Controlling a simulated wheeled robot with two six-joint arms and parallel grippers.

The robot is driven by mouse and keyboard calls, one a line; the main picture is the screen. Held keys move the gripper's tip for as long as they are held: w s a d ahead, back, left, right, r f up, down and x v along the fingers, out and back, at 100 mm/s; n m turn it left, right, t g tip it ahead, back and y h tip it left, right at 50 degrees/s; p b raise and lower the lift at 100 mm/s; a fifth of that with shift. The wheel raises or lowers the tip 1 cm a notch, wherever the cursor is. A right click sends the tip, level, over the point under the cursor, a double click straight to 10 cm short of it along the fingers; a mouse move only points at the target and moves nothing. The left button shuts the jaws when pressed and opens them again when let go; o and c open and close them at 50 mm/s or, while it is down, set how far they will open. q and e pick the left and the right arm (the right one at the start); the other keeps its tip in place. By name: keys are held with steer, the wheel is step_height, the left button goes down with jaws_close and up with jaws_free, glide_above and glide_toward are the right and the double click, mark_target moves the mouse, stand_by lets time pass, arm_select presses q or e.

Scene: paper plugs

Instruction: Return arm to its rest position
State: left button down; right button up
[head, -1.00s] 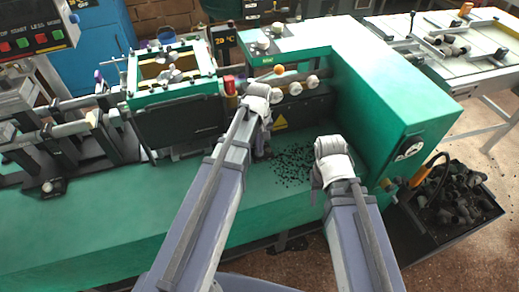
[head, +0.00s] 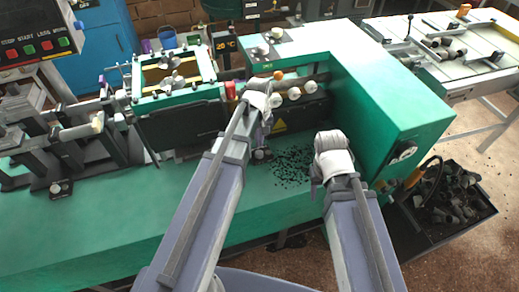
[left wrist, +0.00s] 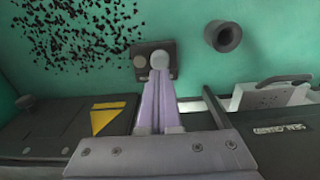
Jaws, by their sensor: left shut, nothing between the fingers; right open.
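My left arm reaches from the bottom centre over the green machine (head: 250,205). Its left gripper (head: 266,124) is by the machine's row of pale knobs (head: 293,93). In the left wrist view, the lavender fingers (left wrist: 160,64) are together and empty, their tips over a small dark block with round tops (left wrist: 140,61); I cannot tell whether they touch it. My right gripper (head: 317,180) is over the green top, left of the tall green housing (head: 375,85). It is open, with its fingers mostly hidden behind the wrist.
Black crumbs (head: 291,167) lie between the arms. A dark crate of grey pieces (head: 447,192) stands at right, below the housing. A framed press (head: 175,85) and dark fixtures are at left. A grey funnel-like piece (left wrist: 222,36) shows in the left wrist view.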

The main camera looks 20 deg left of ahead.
arm_select(q)
steer(key=shift+r, duration=0.55)
steer(key=s+d+m+y, duration=0.1)
steer(key=s+d+m, duration=0.9)
steer(key=s, duration=0.5)
steer(key=shift+d+m, duration=0.3)
steer(key=shift+d, duration=0.35)
